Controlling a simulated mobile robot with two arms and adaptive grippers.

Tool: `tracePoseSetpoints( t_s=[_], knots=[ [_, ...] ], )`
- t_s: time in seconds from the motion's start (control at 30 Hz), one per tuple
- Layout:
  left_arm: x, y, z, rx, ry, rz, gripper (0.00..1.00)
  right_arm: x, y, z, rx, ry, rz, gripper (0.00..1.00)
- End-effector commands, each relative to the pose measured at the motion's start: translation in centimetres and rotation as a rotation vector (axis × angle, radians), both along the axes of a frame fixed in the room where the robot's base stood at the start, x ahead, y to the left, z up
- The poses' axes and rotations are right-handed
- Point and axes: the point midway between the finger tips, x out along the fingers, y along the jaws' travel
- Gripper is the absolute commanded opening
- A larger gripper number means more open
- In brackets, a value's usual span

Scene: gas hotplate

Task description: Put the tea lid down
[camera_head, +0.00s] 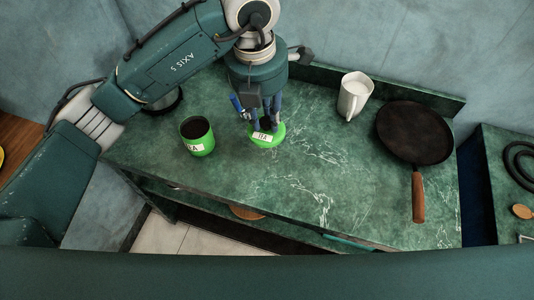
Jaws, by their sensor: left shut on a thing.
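The green tea lid (267,140) with a white "TEA" label is in my left gripper (262,124), over the green marble counter (330,170). The gripper points down and is shut on the lid. I cannot tell whether the lid touches the counter. The open green tea tin (200,146), dark inside, stands upright to the left of the lid, apart from it. My right gripper is not in view.
A dark frying pan (414,132) with a wooden handle lies at the right. A round dark object (165,103) is partly hidden behind my left arm. The counter's front middle is clear.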

Motion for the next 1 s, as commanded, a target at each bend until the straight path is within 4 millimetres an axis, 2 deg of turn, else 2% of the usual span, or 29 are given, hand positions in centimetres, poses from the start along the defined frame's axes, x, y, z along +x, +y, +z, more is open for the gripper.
tracePoseSetpoints(
  t_s=[0.2, 0.4, 0.63, 0.87, 1.0],
  knots=[
    [-0.2, 0.1, -5.7, 0.002, 0.005, 0.0, 0.03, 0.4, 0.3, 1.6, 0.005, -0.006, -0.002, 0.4],
    [-0.1, 0.1, -9.4, 0.001, 0.001, -0.001, 0.03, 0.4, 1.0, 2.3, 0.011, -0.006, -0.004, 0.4],
    [0.0, 0.0, -11.1, 0.0, 0.0, -0.001, 0.03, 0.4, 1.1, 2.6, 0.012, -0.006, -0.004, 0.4],
    [0.0, 0.1, -14.4, 0.001, 0.001, 0.0, 0.03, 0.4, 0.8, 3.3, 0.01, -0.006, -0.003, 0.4],
    [0.0, 0.0, -14.7, 0.0, -0.002, -0.002, 0.03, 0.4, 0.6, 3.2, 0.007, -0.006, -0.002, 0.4]
  ],
)
